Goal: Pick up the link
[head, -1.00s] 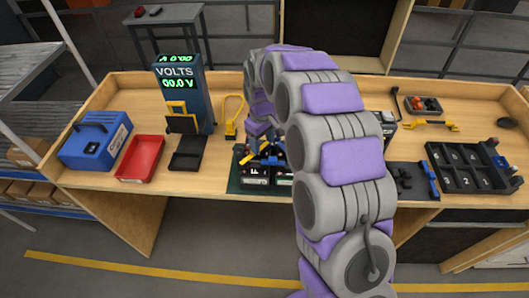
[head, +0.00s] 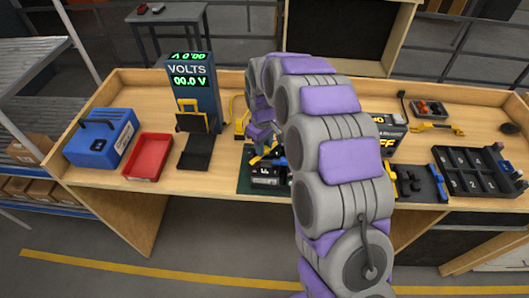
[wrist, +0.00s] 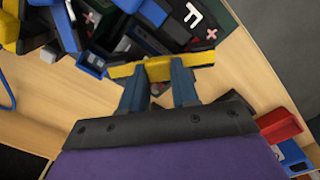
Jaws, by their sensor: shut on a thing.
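The link appears to be a short yellow bar (wrist: 160,66), seen in the wrist view across the tips of my gripper's two blue-grey fingers. My gripper (wrist: 158,78) is shut on it. In the head view the yellow bar (head: 263,155) shows just over the dark green mat with black blocks, beside my arm. The black blocks (wrist: 195,22) with white letters and red crosses lie just past the bar in the wrist view. My arm hides part of the mat in the head view, and I cannot tell how high the bar is above it.
A voltmeter stand (head: 190,95) reads 00.0 V at the left. A red tray (head: 148,157) and a blue case (head: 100,140) stand further left. A black numbered tray (head: 475,172) is at the right. Bare bench lies between the mat and the voltmeter's black base.

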